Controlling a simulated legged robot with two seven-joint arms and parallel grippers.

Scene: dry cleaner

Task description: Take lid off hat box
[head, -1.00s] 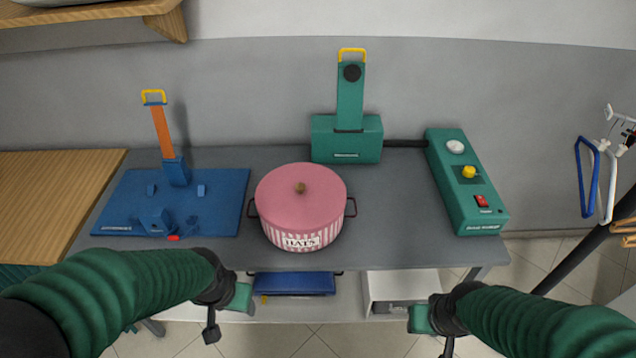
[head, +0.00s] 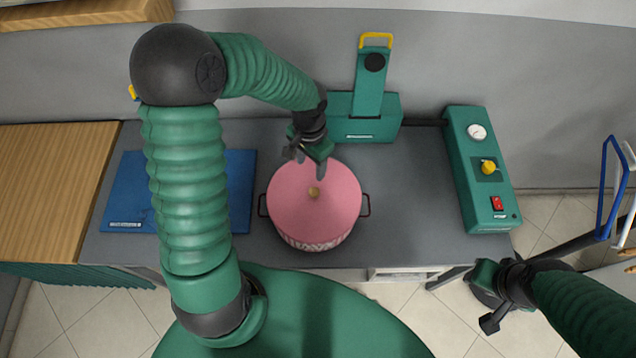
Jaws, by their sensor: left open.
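The pink hat box (head: 312,238) stands on the grey table with its pink lid (head: 300,212) on top. The lid has a small gold knob (head: 314,191) near its centre. A dark handle sticks out on each side of the box. My left gripper (head: 321,176) is over the back part of the lid, pointing down, with its fingers apart just above or around the knob; whether they touch it I cannot tell.
A green press (head: 362,118) stands behind the box. A green control unit (head: 482,170) is at the right of the table. A blue board (head: 125,190) lies at the left, partly hidden by my arm. Blue and white hangers (head: 606,190) hang at the far right.

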